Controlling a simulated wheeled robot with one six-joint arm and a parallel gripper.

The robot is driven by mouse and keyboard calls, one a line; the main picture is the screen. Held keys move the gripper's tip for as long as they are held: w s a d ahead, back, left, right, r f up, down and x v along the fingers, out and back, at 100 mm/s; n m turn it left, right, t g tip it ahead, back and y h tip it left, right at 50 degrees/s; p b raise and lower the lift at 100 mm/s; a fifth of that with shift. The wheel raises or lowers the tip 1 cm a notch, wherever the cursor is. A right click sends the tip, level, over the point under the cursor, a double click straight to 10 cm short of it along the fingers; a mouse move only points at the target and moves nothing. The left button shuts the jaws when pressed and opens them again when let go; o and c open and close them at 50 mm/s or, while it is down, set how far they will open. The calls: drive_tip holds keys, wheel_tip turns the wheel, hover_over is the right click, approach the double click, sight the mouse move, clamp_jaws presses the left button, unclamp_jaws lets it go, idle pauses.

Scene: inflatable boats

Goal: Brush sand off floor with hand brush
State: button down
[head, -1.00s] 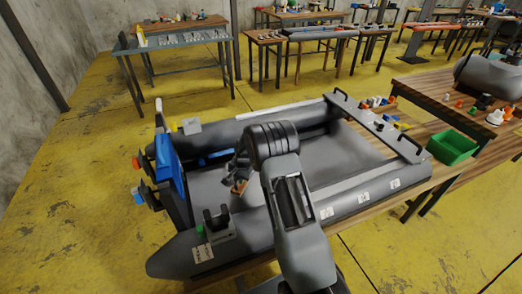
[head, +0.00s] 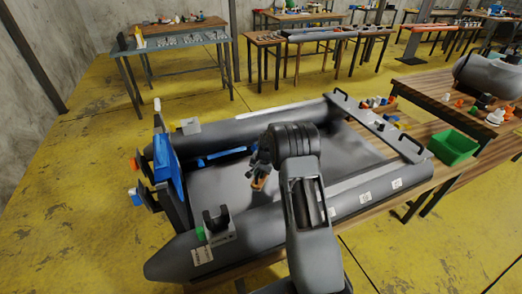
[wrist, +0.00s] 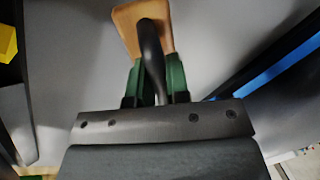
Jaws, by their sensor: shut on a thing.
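The hand brush (head: 259,183) has a light wooden block and a dark handle. My gripper (head: 262,166) is shut on it inside the grey inflatable boat. In the wrist view, the dark brush handle (wrist: 151,52) sits between the green fingers of my gripper (wrist: 157,82), with the wooden block beyond. The bristles are hidden under the block. The grey boat floor (head: 225,190) lies below the brush; I cannot tell whether the brush touches it. No sand can be made out on it. My arm hides part of the floor.
Grey boat tubes (head: 285,118) edge the floor on the far and near sides. A blue panel (head: 166,158) stands at the left end, and a blue bar (head: 222,153) lies by the far tube. A grey cross plank (head: 375,125) spans the right. A green bin (head: 453,148) stands outside.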

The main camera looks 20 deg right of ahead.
drive_tip(key=shift+d, duration=0.85)
drive_tip(key=shift+d+r+p, duration=0.2)
drive_tip(key=shift+r+p, duration=0.25)
drive_tip(key=shift+r, duration=0.8)
drive_tip(key=shift+a+r, duration=0.1)
drive_tip(key=shift+r, duration=0.25)
drive_tip(key=shift+r+p, duration=1.75)
drive_tip(key=shift+r, duration=0.75)
